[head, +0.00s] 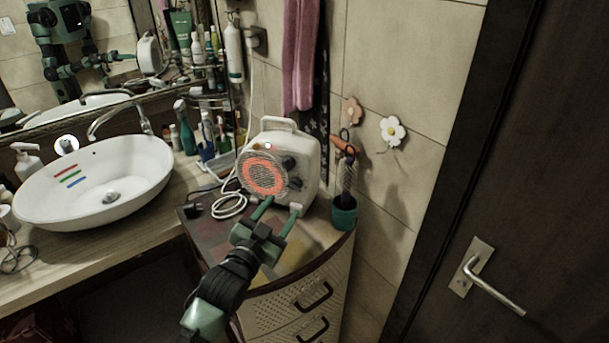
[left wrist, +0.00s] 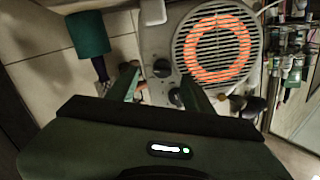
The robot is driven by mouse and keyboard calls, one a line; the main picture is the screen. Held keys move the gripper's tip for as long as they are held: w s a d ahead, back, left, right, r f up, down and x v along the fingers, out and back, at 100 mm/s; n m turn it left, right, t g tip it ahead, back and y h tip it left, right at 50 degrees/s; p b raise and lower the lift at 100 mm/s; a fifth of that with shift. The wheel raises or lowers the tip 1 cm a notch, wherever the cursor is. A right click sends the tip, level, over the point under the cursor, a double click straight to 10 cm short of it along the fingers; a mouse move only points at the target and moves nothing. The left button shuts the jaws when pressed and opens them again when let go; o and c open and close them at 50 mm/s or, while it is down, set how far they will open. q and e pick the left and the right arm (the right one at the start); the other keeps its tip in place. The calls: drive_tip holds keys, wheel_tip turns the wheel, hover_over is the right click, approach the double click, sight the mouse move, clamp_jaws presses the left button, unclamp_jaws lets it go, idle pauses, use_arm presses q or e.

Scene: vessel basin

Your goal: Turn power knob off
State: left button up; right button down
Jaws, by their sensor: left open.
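A white heater (head: 310,165) with a top handle stands on the cabinet. Its round grille (head: 265,175) glows orange; the glow also shows in the left wrist view (left wrist: 218,45). Two dark knobs sit beside the grille: an upper knob (head: 289,162) and a lower knob (head: 296,183). In the left wrist view one knob (left wrist: 162,68) lies between the finger directions and the other knob (left wrist: 177,97) is close to the right finger. I cannot tell which is the power knob. My left gripper (head: 281,206) is open and empty, just in front of the heater's lower front. My right gripper is out of view.
A green cup (head: 344,215) with brushes stands right of the heater. A coiled white cable (head: 229,206) lies to its left. A white basin (head: 100,185) with bottles around it is further left. A dark door (head: 520,160) is at the right.

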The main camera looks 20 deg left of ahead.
sight(293, 188)
use_arm(q)
drive_tip(key=w+r, duration=0.1)
drive_tip(key=w+r+p, duration=0.1)
drive_tip(key=w, duration=0.1)
drive_tip(key=shift+d, duration=0.2)
drive_tip(key=w, duration=0.3)
drive_tip(key=shift+d+f+p, duration=0.2)
drive_tip(key=shift+f+p, duration=0.15)
drive_tip(key=shift+p, duration=0.05)
drive_tip(key=shift+w, duration=0.3)
drive_tip(key=shift+s, duration=0.1)
clamp_jaws()
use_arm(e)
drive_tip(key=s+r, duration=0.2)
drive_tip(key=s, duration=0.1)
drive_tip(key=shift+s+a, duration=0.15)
